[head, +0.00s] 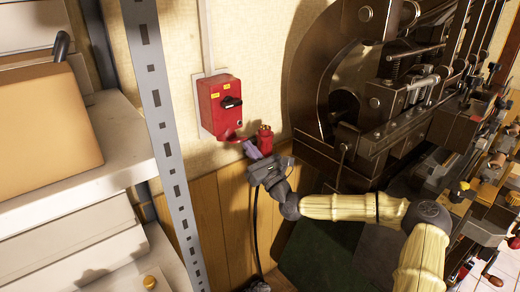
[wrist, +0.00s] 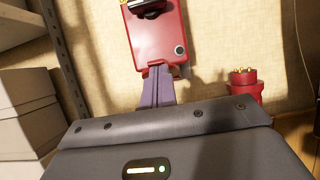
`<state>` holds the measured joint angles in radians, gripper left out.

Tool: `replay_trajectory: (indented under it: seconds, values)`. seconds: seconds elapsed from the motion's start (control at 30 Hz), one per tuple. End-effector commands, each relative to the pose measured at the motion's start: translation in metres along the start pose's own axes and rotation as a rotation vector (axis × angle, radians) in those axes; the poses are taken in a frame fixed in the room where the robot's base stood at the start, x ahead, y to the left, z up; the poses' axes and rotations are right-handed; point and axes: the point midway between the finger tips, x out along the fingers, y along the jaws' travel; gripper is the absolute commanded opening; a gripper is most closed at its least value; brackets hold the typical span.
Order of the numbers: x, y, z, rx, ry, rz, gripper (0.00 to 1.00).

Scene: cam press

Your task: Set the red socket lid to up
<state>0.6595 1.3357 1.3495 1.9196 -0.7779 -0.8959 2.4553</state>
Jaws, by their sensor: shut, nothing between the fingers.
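The red socket box (head: 220,108) is fixed to the wall, with a black switch handle (head: 231,102) on its front. Its red lid (head: 232,137) is at the lower edge of the box and appears to stick outward; its exact angle is hard to tell. The box also shows at the top of the wrist view (wrist: 155,42). My gripper (head: 251,149) has its purple fingers shut and empty, just below the lid. In the wrist view the fingertips (wrist: 157,72) overlap the box's lower edge; I cannot tell whether they touch the lid.
A red plug with brass pins (head: 265,139) is right of my fingers, close to the gripper. A dark metal press (head: 375,100) fills the right. A shelf with a grey perforated post (head: 160,110) stands at left. Bare wall lies between shelf and box.

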Motion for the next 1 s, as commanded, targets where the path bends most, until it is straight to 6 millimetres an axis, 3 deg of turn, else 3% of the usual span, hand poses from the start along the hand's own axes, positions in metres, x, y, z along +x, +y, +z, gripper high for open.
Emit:
replay_trajectory:
  seconds: [0.57,0.87,1.0]
  values:
    - [-0.004,0.004,-0.008,0.003,0.004,0.005,0.0]
    - [-0.028,0.007,-0.035,0.008,0.004,0.013,0.0]
    - [-0.056,0.004,-0.028,0.007,0.004,0.009,0.0]
